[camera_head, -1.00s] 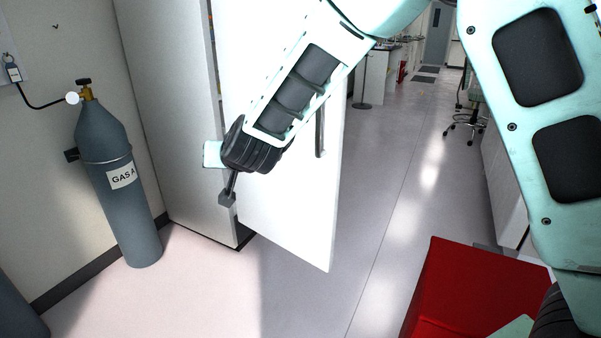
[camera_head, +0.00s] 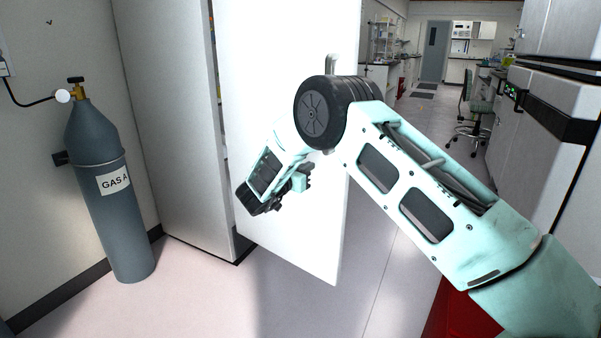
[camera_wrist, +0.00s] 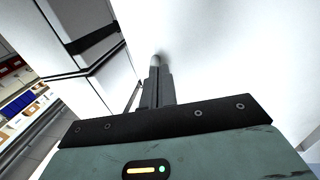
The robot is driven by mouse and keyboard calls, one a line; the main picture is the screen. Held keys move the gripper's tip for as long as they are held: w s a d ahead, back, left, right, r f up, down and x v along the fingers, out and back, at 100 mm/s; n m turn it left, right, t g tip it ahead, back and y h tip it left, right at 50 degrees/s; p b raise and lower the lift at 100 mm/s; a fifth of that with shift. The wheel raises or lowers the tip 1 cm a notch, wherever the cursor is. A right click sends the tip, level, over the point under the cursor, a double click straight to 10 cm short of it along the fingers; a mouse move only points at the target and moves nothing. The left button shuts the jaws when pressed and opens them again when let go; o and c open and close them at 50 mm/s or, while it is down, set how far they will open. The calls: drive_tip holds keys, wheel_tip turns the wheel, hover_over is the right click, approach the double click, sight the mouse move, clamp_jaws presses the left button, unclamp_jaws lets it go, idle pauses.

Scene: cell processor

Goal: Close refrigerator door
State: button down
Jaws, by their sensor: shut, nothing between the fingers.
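The refrigerator (camera_head: 180,130) stands left of centre in the head view. Its white door (camera_head: 285,60) is open and angled out to the right. A narrow strip of the interior shows between body and door. A grey handle (camera_head: 331,64) is partly hidden behind my arm's joint. My gripper (camera_head: 306,173) is small and partly hidden in front of the door's visible face. In the wrist view, my gripper's shut, empty fingers (camera_wrist: 155,80) point along a broad white surface, apparently the door (camera_wrist: 230,50). I cannot tell whether they touch it.
A gas cylinder (camera_head: 98,185) stands against the wall at left. A red object (camera_head: 462,318) lies low at right, partly behind my arm. White cabinets (camera_head: 550,120) line the right. Floor in front of the refrigerator is clear.

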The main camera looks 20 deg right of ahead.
sight(324, 158)
drive_tip(key=x, duration=0.9)
drive_tip(key=shift+w+d, duration=0.1)
drive_tip(key=shift+d, duration=0.05)
